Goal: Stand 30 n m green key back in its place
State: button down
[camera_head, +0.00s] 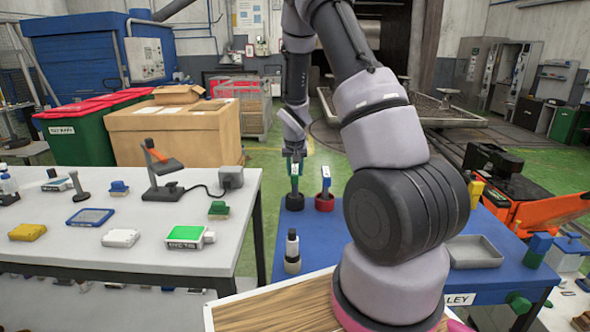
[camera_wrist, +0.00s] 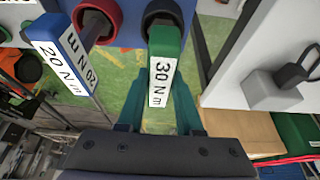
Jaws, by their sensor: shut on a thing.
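The green key (camera_wrist: 165,40) carries a white "30 N m" label and shows in the middle of the wrist view. In the head view the green key (camera_head: 294,183) stands about upright at a dark round holder (camera_head: 295,203) on the blue table. My gripper (camera_head: 294,156) is above it, shut on its upper part. In the wrist view the fingers of my gripper (camera_wrist: 158,112) lie on either side of the label. The dark holder (camera_wrist: 152,15) shows right behind the key's green end; I cannot tell how deep the key sits in it.
A blue "20 N m" key (camera_head: 326,173) stands tilted in a red holder (camera_head: 324,203) close to the right. A dark-and-white bottle-like object (camera_head: 292,252) stands nearer on the blue table (camera_head: 320,232). A grey tray (camera_head: 474,251) is at the right. A cluttered white table (camera_head: 130,215) stands left.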

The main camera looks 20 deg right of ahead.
jog(key=shift+f, duration=0.4)
jog(key=shift+c, duration=2.4)
grip_release()
jog(key=v, duration=1.1)
jog(key=shift+f, duration=0.1)
